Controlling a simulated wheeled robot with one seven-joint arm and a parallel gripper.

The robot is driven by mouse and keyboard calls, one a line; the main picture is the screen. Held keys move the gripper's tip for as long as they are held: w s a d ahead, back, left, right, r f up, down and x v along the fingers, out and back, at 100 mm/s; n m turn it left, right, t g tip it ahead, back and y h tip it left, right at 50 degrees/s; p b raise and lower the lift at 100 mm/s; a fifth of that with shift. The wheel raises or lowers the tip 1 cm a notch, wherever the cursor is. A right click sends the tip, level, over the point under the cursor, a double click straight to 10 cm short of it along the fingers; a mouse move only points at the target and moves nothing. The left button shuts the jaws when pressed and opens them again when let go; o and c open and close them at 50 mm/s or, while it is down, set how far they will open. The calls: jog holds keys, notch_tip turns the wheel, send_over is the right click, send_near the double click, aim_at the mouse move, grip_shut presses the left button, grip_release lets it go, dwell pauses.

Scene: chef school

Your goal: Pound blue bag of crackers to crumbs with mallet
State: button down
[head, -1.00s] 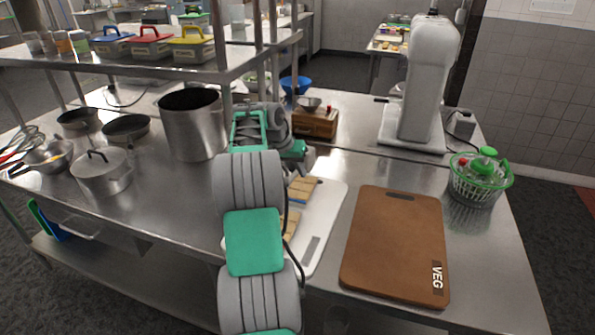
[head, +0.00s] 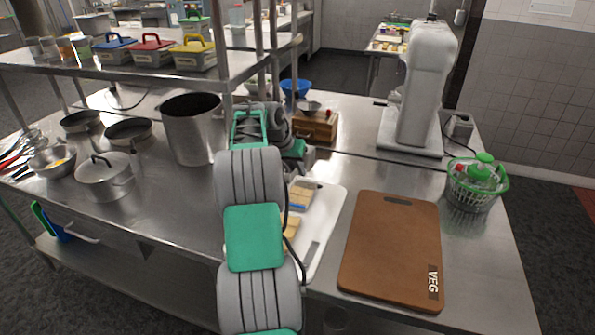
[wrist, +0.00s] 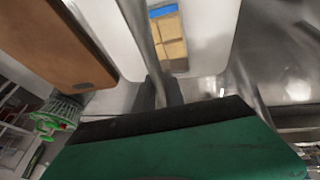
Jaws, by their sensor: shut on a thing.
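A bag of crackers with a blue end band lies on a white cutting board. In the wrist view the bag (wrist: 170,38) is beside and partly behind a grey metal rod (wrist: 140,25). The rod appears to be the mallet's handle; the mallet's head is not in view. My gripper (wrist: 160,95) is shut on this rod, above the white board (wrist: 210,50). In the head view my arm hides the gripper and mallet. Tan cracker packaging (head: 300,194) shows on the white board (head: 327,205), and another tan part (head: 291,228) shows nearer, partly hidden by my arm.
A brown VEG board (head: 392,245) lies right of the white board. A green salad spinner (head: 474,185) and white stand mixer (head: 415,90) stand further right. A tall pot (head: 192,130) and lidded pot (head: 104,177) stand left. A wooden box (head: 315,125) stands behind.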

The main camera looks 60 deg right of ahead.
aim_at(292, 177)
jog(key=shift+b, duration=0.3)
jog(key=p+v, duration=0.1)
jog(key=v, duration=0.2)
jog(key=p+v, duration=0.1)
jog(key=v, duration=0.1)
jog(key=shift+d+r+p, duration=0.3)
jog(key=shift+r, duration=0.1)
jog(key=shift+n, duration=0.4)
jog(key=a+f, duration=0.1)
jog(key=s+a+f, duration=0.1)
jog(key=a, duration=0.1)
jog(key=shift+s+a+f, duration=0.1)
jog(key=shift+s+f, duration=0.1)
jog(key=shift+s, duration=0.05)
notch_tip(292, 177, down, 3)
jog(key=shift+a+f, duration=0.1)
jog(key=shift+a, duration=0.05)
jog(key=shift+w+d+f+m, duration=0.1)
jog(key=shift+d+f+m, duration=0.1)
jog(key=shift+m, duration=0.1)
jog(key=shift+a+f+b, duration=0.1)
jog(key=shift+f+b, duration=0.55)
jog(key=shift+f, duration=0.35)
